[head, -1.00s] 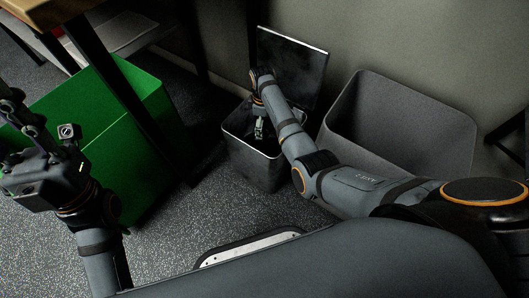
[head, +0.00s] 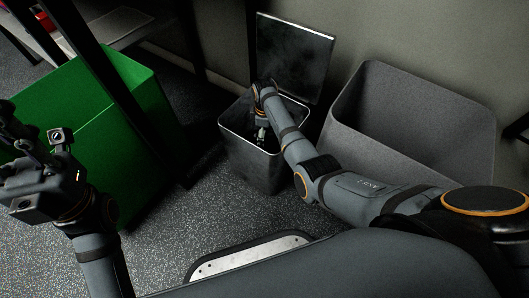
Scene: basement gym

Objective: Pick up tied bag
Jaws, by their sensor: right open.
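A dark bin (head: 258,168) with a square opening stands against the wall, its flat lid (head: 293,55) raised upright behind it. My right arm reaches over it, and my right gripper (head: 262,136) points down into its mouth, open. A black shape, maybe the tied bag, lies in the shadow inside the bin; I cannot make out its knot. My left gripper (head: 35,165) is at the left edge of the view, away from the bin; its fingers are partly cut off and I cannot tell their opening.
A grey open bin (head: 405,115) stands to the right of the dark bin. A green open box (head: 130,150) stands at the left, beside a dark table leg (head: 95,55). A silver-edged plate (head: 250,257) lies low in front. Speckled floor (head: 190,225) is free between them.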

